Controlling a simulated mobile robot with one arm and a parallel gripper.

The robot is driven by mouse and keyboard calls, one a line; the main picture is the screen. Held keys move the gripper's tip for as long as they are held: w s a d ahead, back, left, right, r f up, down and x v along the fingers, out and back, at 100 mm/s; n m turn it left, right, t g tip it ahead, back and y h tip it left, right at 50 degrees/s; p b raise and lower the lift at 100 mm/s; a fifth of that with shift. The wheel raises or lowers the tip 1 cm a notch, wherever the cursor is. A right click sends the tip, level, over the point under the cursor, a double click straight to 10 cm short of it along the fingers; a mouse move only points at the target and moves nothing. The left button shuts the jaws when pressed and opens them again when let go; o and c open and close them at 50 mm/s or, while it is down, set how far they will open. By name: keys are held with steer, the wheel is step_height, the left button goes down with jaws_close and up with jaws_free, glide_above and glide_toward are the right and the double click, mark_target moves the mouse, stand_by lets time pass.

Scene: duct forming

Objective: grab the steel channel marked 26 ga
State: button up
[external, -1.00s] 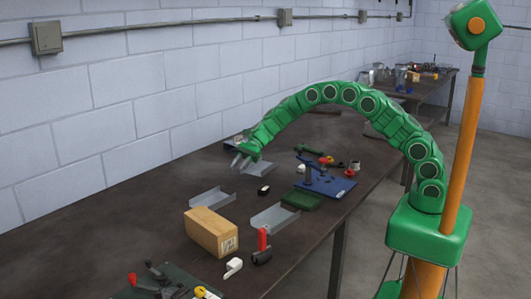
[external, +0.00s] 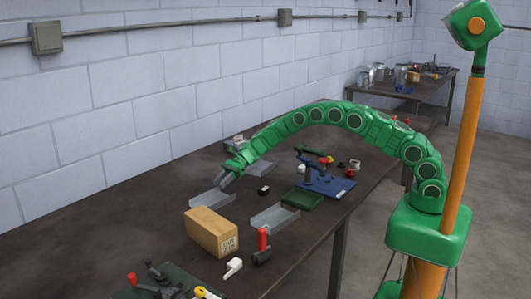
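Two grey steel channels lie on the workbench: one left channel (external: 208,200) behind the wooden block, and one nearer channel (external: 276,219) to the right of the block. A flat grey metal piece (external: 260,168) lies behind my arm, partly hidden by it. No 26 ga marking can be read on any of them at this size. My gripper (external: 221,184) points down at the right end of the left channel, very close above or touching it; I cannot tell which. Its fingers are too small to show whether they are apart or closed.
A wooden block (external: 211,233) stands just in front of the left channel. A small black-and-white item (external: 264,190), a green box (external: 302,199) and a blue-based tool (external: 326,184) lie to the right. A red-handled tool (external: 262,247) stands near the front edge.

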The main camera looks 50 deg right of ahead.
mark_target(213, 199)
steer(key=shift+w+x, duration=0.15)
steer(key=shift+x, duration=1.1)
steer(key=shift+w+x, duration=0.15)
steer(key=shift+x, duration=1.05)
jaws_close()
